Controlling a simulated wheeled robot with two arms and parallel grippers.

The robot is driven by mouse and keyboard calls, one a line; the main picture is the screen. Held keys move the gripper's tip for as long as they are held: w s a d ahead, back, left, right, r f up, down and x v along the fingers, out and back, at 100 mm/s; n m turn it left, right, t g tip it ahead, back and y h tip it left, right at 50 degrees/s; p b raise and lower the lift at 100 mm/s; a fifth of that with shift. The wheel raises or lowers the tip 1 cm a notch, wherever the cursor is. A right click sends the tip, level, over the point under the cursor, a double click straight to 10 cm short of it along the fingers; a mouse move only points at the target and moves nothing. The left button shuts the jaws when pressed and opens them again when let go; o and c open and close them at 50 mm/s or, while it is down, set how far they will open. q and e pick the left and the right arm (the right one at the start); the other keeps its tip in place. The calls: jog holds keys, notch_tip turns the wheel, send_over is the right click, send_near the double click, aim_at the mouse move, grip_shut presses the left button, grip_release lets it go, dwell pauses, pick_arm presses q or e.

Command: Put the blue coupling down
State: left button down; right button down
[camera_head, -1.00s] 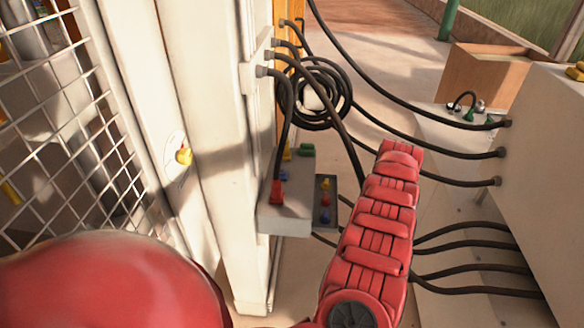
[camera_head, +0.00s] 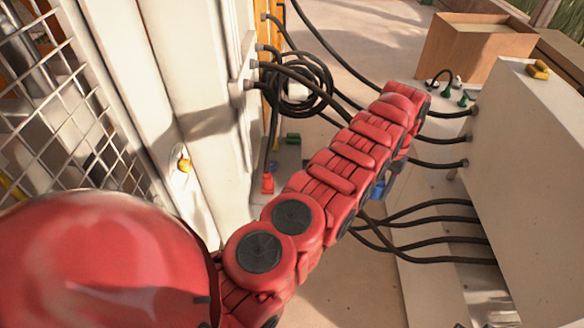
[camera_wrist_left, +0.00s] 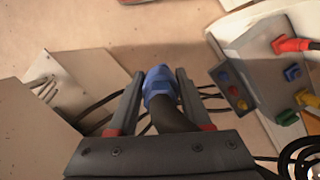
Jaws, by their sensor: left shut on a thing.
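The blue coupling (camera_wrist_left: 160,83) sits between the two fingers of my left gripper (camera_wrist_left: 160,76) in the left wrist view, with a thick black hose running back from it. The gripper is shut on it. In the head view a bit of the blue coupling (camera_head: 378,190) shows below my red left arm, near its far end; the arm hides most of the gripper. The coupling is held off to the left of the grey socket block (camera_wrist_left: 262,62) in the wrist view, apart from it. My right gripper is not in view.
The block carries a red coupling (camera_wrist_left: 293,44), blue, yellow and green parts, and a dark side plate (camera_wrist_left: 229,85). Black hoses run to a pale cabinet (camera_head: 530,150) at right. A wire mesh guard (camera_head: 60,110) stands at left. Pale floor (camera_wrist_left: 100,40) beyond the gripper is clear.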

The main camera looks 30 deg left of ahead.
pick_arm(q)
jog(key=shift+r, duration=0.1)
dwell(0.3)
jog(key=shift+r, duration=0.2)
jog(key=shift+s+a, duration=0.1)
jog(key=shift+a, duration=0.1)
